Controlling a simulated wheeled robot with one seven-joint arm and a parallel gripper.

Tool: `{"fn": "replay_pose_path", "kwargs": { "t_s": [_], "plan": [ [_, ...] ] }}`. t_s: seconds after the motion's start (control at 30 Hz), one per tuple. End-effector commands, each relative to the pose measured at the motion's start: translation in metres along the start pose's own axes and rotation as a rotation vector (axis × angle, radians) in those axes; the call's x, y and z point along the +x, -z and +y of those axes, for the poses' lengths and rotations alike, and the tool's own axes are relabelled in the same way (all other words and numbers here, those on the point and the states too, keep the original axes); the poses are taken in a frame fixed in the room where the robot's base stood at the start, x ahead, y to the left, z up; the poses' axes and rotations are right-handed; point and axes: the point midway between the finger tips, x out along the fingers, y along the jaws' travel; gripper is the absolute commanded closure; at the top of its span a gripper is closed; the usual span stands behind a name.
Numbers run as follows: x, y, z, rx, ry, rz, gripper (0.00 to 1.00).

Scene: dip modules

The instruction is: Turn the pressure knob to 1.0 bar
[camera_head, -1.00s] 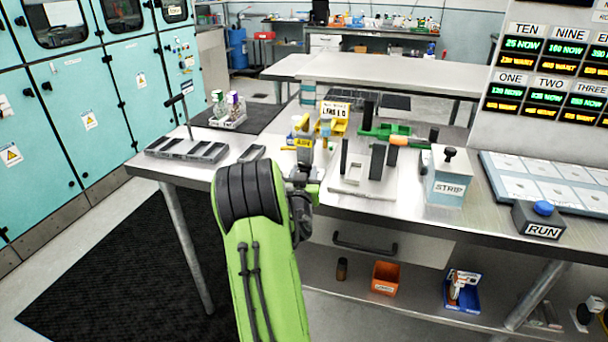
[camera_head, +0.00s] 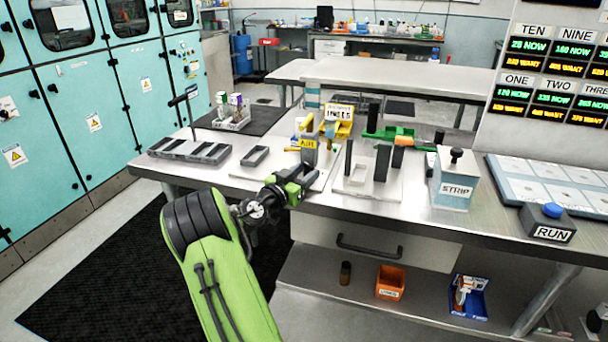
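A small station with a yellow label (camera_head: 308,143) that seems to read AIR stands on the steel bench, with yellow parts above it. I cannot make out a separate pressure knob or any bar scale at this size. My gripper (camera_head: 303,184), green and black, is at the front edge of the bench, in front of and below the yellow label. It looks apart from the station. Its fingers are small and turned partly away, so their opening is unclear. I see nothing held in it.
A white fixture with dark posts (camera_head: 382,163) stands right of the station. Further right are the STRIP box (camera_head: 453,183) and the RUN button box (camera_head: 547,226). A grey slotted tray (camera_head: 190,151) and a small grey tray (camera_head: 255,156) lie to the left.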

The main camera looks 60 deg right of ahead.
Motion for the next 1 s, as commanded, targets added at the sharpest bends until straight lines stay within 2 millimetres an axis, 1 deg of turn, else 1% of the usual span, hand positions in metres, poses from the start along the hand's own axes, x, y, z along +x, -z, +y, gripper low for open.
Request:
{"fn": "replay_pose_path", "kwargs": {
  "t_s": [0.03, 0.1, 0.13, 0.37, 0.47, 0.57, 0.8, 0.9, 1.0],
  "plan": [
    [0.0, 0.0, -0.001, 0.001, 0.002, -0.001, 0.47],
    [0.0, 0.0, -0.001, 0.001, 0.002, -0.001, 0.36],
    [0.0, 0.0, -0.001, 0.0, 0.002, 0.0, 0.34],
    [0.0, 0.0, 0.0, 0.0, 0.001, 0.0, 0.34],
    [-0.007, 0.0, -0.001, -0.002, 0.003, -0.001, 0.34],
    [-0.026, 0.0, -0.002, -0.004, 0.006, -0.002, 0.34],
    [-0.095, 0.0, -0.002, -0.004, 0.009, -0.002, 0.34],
    [-0.122, 0.0, -0.002, -0.003, 0.009, -0.001, 0.34],
    [-0.142, 0.0, -0.001, -0.003, 0.006, 0.0, 0.34]
  ]
}}
